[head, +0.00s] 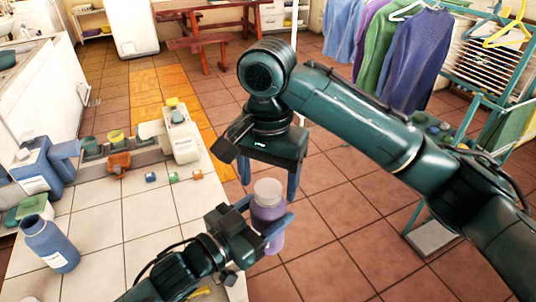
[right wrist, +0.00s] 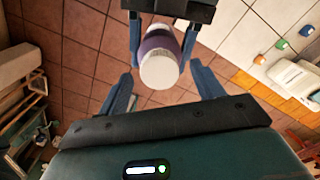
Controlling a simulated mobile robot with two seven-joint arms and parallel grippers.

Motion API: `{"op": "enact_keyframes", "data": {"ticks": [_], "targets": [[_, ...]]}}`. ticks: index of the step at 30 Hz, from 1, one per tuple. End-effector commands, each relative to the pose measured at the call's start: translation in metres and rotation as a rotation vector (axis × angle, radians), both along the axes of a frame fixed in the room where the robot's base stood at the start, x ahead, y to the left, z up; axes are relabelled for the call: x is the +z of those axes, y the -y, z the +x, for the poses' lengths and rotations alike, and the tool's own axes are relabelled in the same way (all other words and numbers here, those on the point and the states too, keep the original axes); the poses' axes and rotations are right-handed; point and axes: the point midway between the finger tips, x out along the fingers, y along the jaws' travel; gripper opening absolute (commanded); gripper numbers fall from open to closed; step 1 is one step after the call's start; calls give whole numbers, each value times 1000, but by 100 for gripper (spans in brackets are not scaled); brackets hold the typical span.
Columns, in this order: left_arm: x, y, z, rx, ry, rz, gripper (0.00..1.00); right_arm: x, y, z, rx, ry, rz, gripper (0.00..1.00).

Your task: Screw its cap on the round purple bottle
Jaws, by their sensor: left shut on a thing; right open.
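The round purple bottle (head: 268,215) is upright, held in the air just off the counter's right edge. My left gripper (head: 262,218) is shut around its body. A white cap (head: 268,190) sits on top of the bottle; I cannot tell whether it is threaded on or loose. My right gripper (head: 268,178) is open above the bottle, its fingers pointing down on either side of the cap. In the right wrist view the cap (right wrist: 159,71) lies between the open right fingers (right wrist: 163,88), with a gap on both sides, and the purple body (right wrist: 160,42) is beyond it.
The white tiled counter (head: 125,222) holds a blue bottle (head: 50,245), a blue jug (head: 42,168), several small coloured blocks (head: 173,177) and a cream dispenser (head: 181,137). A clothes rack (head: 480,75) stands at right. Open floor (head: 350,240) lies right of the counter.

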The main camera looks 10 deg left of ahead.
Motion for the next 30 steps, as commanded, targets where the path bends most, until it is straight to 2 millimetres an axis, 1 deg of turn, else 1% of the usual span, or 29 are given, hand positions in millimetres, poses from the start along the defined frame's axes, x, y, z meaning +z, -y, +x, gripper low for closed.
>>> {"op": "enact_keyframes", "data": {"ticks": [9,12,15,18,21,30], "targets": [[2,0,0,-1,4,-2,0,66,0,2,-4,7,-1,67],[2,0,0,-1,4,-2,0,85,0,1,-4,6,-1,67],[2,0,0,-1,4,-2,0,99,0,1,-3,4,-1,67],[2,0,0,-1,4,-2,0,107,0,1,-3,3,-1,67],[2,0,0,-1,4,-2,0,111,0,0,-2,1,0,67],[2,0,0,-1,4,-2,0,112,0,0,-2,0,0,67]]}}
